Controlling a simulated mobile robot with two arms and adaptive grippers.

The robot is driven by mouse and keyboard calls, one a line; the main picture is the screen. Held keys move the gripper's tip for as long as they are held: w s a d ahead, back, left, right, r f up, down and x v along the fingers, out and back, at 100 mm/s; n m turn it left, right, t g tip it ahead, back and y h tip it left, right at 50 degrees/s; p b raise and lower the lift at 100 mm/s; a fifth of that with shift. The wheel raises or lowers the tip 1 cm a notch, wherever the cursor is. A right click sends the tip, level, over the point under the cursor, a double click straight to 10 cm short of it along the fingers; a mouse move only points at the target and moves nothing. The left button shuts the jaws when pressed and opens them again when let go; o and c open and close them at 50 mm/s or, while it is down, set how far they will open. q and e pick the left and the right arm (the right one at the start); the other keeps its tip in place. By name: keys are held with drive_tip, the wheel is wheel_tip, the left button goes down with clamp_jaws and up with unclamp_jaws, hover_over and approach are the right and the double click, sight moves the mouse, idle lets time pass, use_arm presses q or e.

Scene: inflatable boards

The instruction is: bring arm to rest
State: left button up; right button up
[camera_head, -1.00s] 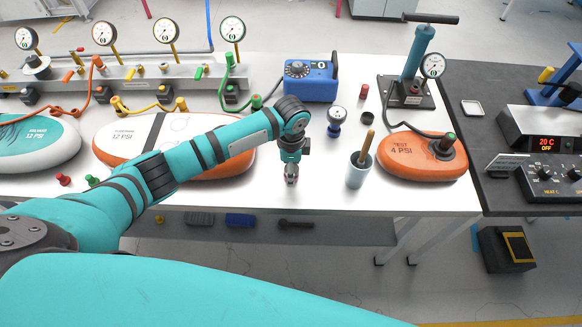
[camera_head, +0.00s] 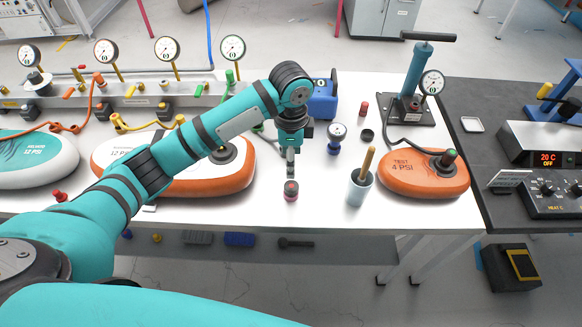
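My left arm reaches in from the left over the white bench. Its gripper (camera_head: 290,172) points down near the bench's front middle. My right gripper is not in view.
A grey cup with a wooden handle (camera_head: 359,188) and an orange test board (camera_head: 423,176) are right of the gripper. A blue box (camera_head: 322,102) and a small gauge (camera_head: 336,134) stand behind it. A pump (camera_head: 416,75) stands at the back right. The front bench edge is close.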

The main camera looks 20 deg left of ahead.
use_arm(q)
drive_tip(key=shift+r, duration=0.15)
idle(0.3)
drive_tip(key=s+d+f+n+t+h, duration=0.1)
drive_tip(key=s+d+f+n+h, duration=0.1)
drive_tip(key=s+d+f+n, duration=0.3)
drive_tip(key=s+d+f+t+h, duration=0.1)
drive_tip(key=s+f, duration=0.2)
drive_tip(key=s, duration=0.5)
drive_tip(key=s+a+n+t+y, duration=0.25)
drive_tip(key=s+a+n, duration=0.55)
drive_tip(key=s+a, duration=0.45)
wheel_tip(320, 180, down, 27)
drive_tip(key=s+d+g, duration=0.1)
drive_tip(key=g, duration=0.1)
drive_tip(key=s+a+f+g+b, duration=0.1)
drive_tip(key=s+a+f, duration=0.2)
drive_tip(key=s+f, duration=1.4)
drive_tip(key=shift+f+m+b, duration=0.15)
drive_tip(key=shift+m+b, duration=0.15)
